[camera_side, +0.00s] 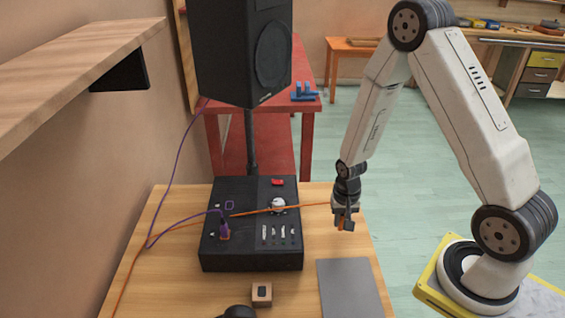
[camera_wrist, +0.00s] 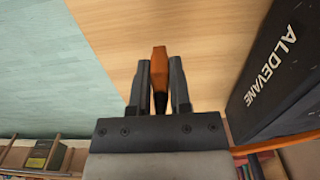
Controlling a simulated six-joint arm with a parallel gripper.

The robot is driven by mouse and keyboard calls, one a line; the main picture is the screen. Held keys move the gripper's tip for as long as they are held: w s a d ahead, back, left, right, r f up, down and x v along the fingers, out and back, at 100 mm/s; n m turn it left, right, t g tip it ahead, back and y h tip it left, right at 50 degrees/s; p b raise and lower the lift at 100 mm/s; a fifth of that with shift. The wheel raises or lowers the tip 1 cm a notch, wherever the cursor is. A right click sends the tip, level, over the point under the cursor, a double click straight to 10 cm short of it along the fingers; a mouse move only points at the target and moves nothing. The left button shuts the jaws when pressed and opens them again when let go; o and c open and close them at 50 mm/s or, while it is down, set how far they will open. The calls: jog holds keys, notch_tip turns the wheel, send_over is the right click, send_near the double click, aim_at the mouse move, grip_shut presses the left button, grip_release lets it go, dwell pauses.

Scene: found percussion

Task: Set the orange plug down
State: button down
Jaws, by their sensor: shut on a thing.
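My gripper (camera_side: 344,222) is shut on the orange plug (camera_side: 341,225) and holds it above the right side of the wooden table. In the wrist view the orange plug (camera_wrist: 159,62) sits between the two fingers of my gripper (camera_wrist: 160,78), with its tip beyond them. An orange cable (camera_side: 180,226) runs from the gripper leftward across the black box and down the table's left side. Part of the plug is hidden by the fingers.
The black box (camera_side: 212,250) with knobs and sliders has a purple plug (camera_side: 224,230) standing in it. A grey mat (camera_side: 350,290) lies at the front right. A speaker (camera_side: 215,60) stands behind. Bare table lies right of the box.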

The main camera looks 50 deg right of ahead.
aim_at(342, 216)
jog(key=shift+f, duration=1.15)
jog(key=shift+f, duration=0.15)
jog(key=c, duration=0.6)
grip_release()
jog(key=shift+o, duration=0.2)
jog(key=shift+r, duration=6.15)
